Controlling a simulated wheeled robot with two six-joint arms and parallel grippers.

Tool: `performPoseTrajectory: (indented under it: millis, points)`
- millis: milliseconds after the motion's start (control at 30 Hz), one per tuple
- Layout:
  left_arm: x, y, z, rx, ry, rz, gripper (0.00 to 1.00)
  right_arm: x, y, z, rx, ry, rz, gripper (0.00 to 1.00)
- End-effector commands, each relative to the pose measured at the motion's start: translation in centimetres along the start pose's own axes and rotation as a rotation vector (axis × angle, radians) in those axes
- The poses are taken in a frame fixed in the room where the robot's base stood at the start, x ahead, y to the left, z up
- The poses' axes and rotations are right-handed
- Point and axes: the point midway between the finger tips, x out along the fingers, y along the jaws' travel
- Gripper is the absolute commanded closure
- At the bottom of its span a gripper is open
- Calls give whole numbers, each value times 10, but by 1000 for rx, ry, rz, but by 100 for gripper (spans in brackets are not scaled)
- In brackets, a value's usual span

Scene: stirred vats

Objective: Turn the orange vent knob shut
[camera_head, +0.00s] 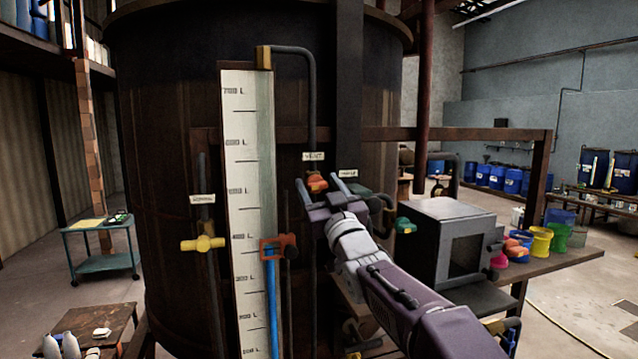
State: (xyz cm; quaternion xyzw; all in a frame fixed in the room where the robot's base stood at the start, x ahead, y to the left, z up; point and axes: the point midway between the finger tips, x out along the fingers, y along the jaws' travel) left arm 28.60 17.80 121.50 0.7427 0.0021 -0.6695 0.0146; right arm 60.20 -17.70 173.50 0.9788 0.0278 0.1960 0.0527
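The orange vent knob (316,182) sits on a thin pipe on the dark vat, under a small white label reading VENT (313,156). My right gripper (320,184) reaches up to it from the lower right. Its two fingers are spread, one on each side of the knob, with the knob showing between them. I cannot tell whether either finger touches it. The gripper body hides the pipe just below the knob. My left gripper is not in view.
A second label (347,173) is close right of the fingers. A white level scale (240,190), an orange bracket (278,247) and a yellow valve (203,243) are to the left. A grey box (440,225) and colored containers stand on a bench at right.

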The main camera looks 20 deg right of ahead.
Motion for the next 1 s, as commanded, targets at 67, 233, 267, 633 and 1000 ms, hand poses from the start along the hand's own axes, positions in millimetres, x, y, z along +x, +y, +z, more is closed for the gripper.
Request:
performPoseTrajectory:
  millis: [67, 233, 267, 633, 1000]
  points:
    - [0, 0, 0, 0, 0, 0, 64, 0, 0, 0, 0, 0, 0, 59]
    - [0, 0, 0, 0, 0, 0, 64, 0, 0, 0, 0, -1, -1, 100]
    - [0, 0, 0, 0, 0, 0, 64, 0, 0, 0, 0, -1, -1, 100]
    - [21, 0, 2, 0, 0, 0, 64, -1, 0, 1, 123, -3, 49, 100]
    - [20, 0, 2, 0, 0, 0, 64, 0, 0, 1, 121, -3, 49, 40]
